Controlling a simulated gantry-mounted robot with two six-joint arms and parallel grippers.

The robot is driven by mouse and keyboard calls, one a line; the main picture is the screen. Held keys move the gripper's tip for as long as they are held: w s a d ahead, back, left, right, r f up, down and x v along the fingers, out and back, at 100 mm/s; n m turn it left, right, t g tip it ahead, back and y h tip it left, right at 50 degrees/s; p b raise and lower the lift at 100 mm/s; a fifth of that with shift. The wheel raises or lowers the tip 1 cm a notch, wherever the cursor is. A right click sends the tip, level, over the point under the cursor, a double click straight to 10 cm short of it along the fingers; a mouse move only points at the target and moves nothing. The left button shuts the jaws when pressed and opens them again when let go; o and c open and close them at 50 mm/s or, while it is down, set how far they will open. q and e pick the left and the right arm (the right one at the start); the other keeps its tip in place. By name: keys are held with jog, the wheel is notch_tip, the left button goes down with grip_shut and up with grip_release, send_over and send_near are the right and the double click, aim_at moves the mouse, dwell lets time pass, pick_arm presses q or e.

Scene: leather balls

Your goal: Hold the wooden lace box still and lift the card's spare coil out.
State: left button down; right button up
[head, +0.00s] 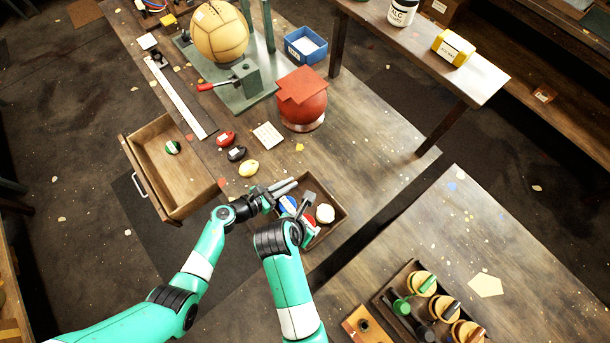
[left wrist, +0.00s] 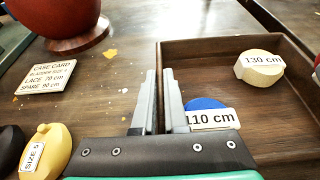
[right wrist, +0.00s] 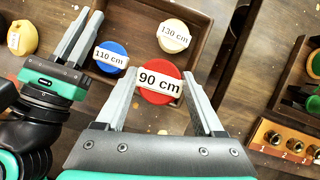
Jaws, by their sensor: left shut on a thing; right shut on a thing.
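The wooden lace box (head: 335,198) sits on the bench in the head view. My left gripper (head: 288,186) is shut on its left wall; in the left wrist view the fingers (left wrist: 158,92) straddle that wall. My right gripper (right wrist: 152,100) is shut on the red coil labelled 90 cm (right wrist: 160,84), over the box. I cannot tell how high it is held. The blue 110 cm coil (right wrist: 110,57) and cream 130 cm coil (right wrist: 174,36) lie inside the box. The case card (left wrist: 47,78) reads lace 70 cm, spare 90 cm.
An open drawer (head: 190,175) holds a green coil. Red, black and yellow (head: 248,169) items lie left of the box. A red ball (head: 303,105) stands behind. A gap separates this bench from the right-hand table (head: 520,250), which carries a rack of tools.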

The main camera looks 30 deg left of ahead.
notch_tip(320, 180, up, 2)
jog(key=shift+r, duration=0.15)
pick_arm(q)
jog(key=c, duration=0.9)
grip_release()
jog(key=v, duration=1.2)
jog(key=shift+d, duration=0.1)
